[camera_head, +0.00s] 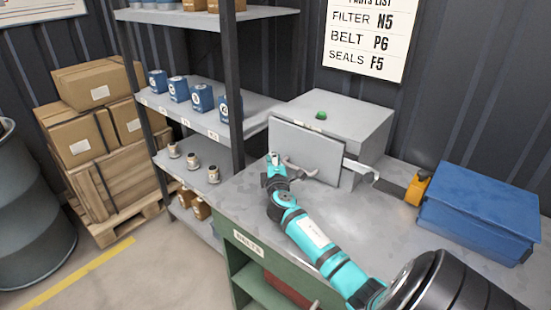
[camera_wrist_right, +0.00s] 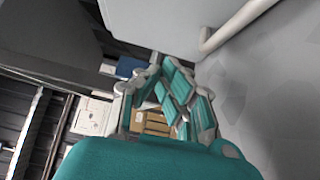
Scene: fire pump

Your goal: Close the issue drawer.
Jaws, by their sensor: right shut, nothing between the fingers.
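The issue drawer (camera_head: 308,150) is the flat grey front standing out from a grey metal cabinet (camera_head: 345,108) on the bench. It stands out ahead of the cabinet body, so the drawer appears partly open. In the wrist view the right gripper's fingers (camera_wrist_right: 168,98) are together, with a pale handle (camera_wrist_right: 235,25) at upper right. My left gripper is not in view.
A green button (camera_head: 321,115) sits on the cabinet top. A blue box (camera_head: 480,212) and a yellow object (camera_head: 417,188) stand right on the grey bench (camera_head: 400,232). Some bench top is clear.

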